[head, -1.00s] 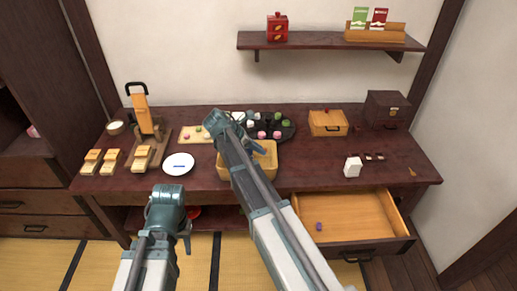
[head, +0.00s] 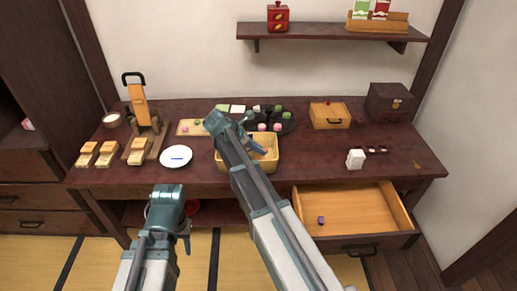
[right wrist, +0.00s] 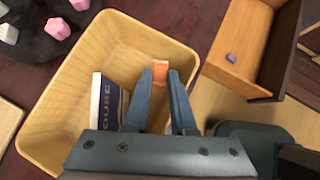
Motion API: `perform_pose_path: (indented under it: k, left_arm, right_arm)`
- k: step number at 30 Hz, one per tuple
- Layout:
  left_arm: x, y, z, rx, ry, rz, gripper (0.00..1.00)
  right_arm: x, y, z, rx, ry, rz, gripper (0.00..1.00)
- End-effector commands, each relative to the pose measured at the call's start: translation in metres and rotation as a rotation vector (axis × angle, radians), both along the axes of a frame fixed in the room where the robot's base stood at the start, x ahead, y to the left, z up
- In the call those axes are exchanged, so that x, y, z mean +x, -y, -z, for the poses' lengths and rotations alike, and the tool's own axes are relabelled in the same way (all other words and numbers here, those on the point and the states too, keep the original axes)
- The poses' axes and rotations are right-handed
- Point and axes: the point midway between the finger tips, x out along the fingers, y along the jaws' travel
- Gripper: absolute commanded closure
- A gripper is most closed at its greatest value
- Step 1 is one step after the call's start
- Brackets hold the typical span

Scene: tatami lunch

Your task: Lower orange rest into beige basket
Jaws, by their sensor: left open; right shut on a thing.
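The beige basket (head: 270,168) stands near the front edge of the dark table; it fills much of the right wrist view (right wrist: 55,100). My right gripper (head: 259,148) is over the basket, pointing down. In the right wrist view its fingers (right wrist: 167,75) are shut on the small orange rest (right wrist: 160,70), seen against the basket's inside near one wall. Whether the rest touches the basket cannot be told. A dark blue and white box with lettering (right wrist: 107,103) stands in the basket beside the fingers. My left gripper (head: 186,235) is open and empty in front of the table.
A white plate (head: 176,157) lies left of the basket, and a dark round tray with sweets (head: 288,126) behind it. An open drawer (head: 355,210) holding a small purple cube (head: 320,220) juts out at right. A white block (head: 355,159) stands above it.

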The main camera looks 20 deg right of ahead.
Motion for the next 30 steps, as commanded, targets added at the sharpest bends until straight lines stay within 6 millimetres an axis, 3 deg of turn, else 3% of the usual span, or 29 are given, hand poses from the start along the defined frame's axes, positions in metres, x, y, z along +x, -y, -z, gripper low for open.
perform_pose_path:
  k: [15,30]
  left_arm:
    - [0.000,0.000,0.027,0.000,0.000,0.000,0.56]
    - [0.000,0.000,0.026,0.000,0.000,0.000,0.56]
  right_arm:
    - [0.000,0.000,0.027,0.000,0.000,0.000,1.00]
    - [0.000,0.000,0.026,0.000,0.000,0.000,1.00]
